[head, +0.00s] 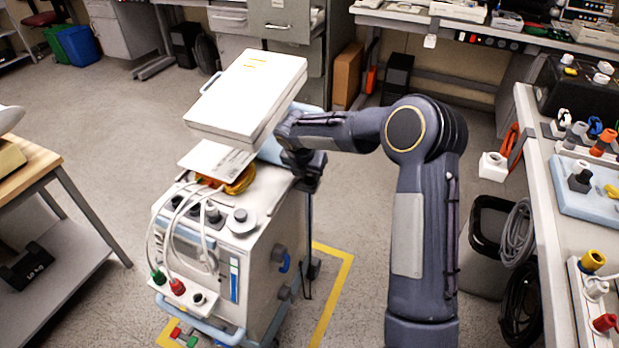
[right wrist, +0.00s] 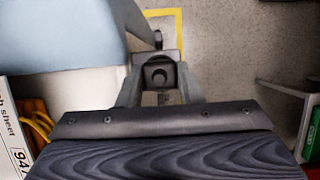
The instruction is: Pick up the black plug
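My right gripper (head: 309,176) is at the upper right edge of the white pump cart (head: 262,240). In the right wrist view the gripper (right wrist: 160,82) has its fingers on both sides of a dark grey block with a round recess (right wrist: 160,75). I cannot tell whether this block is the black plug or whether the fingers press on it. In the head view a thin dark cord hangs below the gripper along the cart's side. Another dark plug (head: 579,180) stands on the light blue tray (head: 576,202) at the right. My left gripper is out of view.
A white box (head: 250,92) and a printed card (head: 216,158) are above the cart, close to my right gripper. White cables loop over the cart's front. The right bench (head: 545,190) holds several coloured plugs. A bin (head: 484,262) stands by it. Floor is open at the left.

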